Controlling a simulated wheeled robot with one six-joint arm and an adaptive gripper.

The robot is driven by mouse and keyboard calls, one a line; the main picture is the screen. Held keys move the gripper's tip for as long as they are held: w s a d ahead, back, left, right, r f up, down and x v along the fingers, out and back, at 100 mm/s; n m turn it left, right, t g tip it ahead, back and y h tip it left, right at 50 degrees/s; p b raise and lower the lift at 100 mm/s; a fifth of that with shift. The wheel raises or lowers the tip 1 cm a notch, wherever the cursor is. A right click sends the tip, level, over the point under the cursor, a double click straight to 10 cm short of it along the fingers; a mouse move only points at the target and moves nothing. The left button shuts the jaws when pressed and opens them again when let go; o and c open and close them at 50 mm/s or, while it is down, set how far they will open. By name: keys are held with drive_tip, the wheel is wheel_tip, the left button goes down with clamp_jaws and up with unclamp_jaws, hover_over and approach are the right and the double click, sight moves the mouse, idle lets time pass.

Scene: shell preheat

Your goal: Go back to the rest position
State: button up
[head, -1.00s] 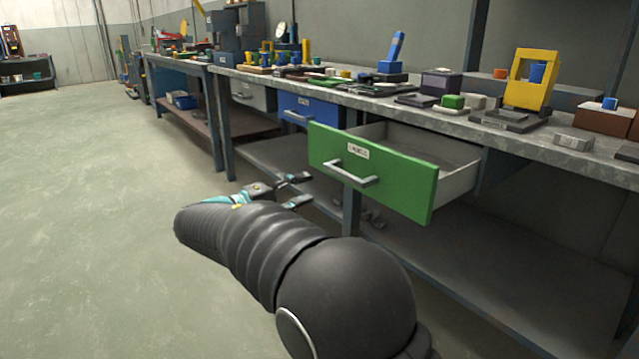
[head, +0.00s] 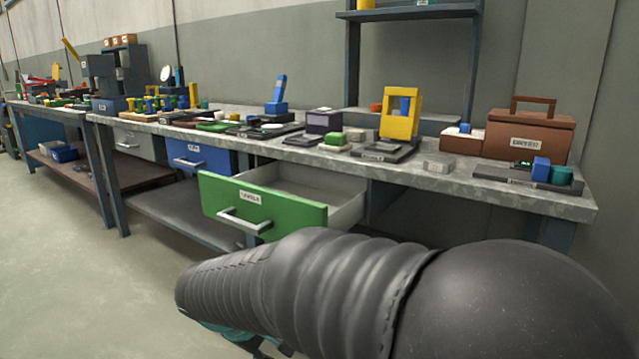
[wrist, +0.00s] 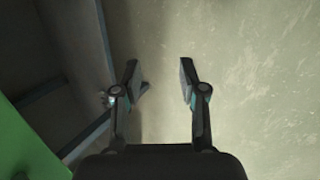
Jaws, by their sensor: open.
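My gripper (wrist: 158,80) is open and empty in the wrist view, its two fingers apart over the bare floor. In the head view my black ribbed arm stretches across the lower right, and the gripper itself is mostly hidden below it. The green drawer (head: 222,207) stands pulled out under the workbench, and the inside that shows looks empty. Its green front also shows at the left edge of the wrist view (wrist: 25,150). The gripper is apart from the drawer handle (head: 243,222).
The workbench (head: 460,180) carries a yellow frame (head: 399,113), a brown case (head: 527,136) and many small blocks. A blue drawer (head: 200,157) and a grey drawer (head: 140,143) are shut. A bench leg (wrist: 104,35) stands near the gripper. Open floor (head: 50,260) lies to the left.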

drive_tip(key=s+d+r+m+y+p, duration=0.1)
drive_tip(key=s+d+r+m, duration=0.3)
drive_tip(key=d, duration=0.4)
drive_tip(key=s+d+r+m+t+y+p, duration=0.1)
drive_tip(key=s+d+r+m+y+p, duration=0.1)
drive_tip(key=s+d+r, duration=0.3)
drive_tip(key=s+d+r+m+y+p, duration=0.1)
drive_tip(key=s+d+r+m+p, duration=0.3)
drive_tip(key=s+d, duration=0.3)
drive_tip(key=d+m, duration=0.1)
drive_tip(key=d, duration=0.3)
drive_tip(key=shift+r+m, duration=0.3)
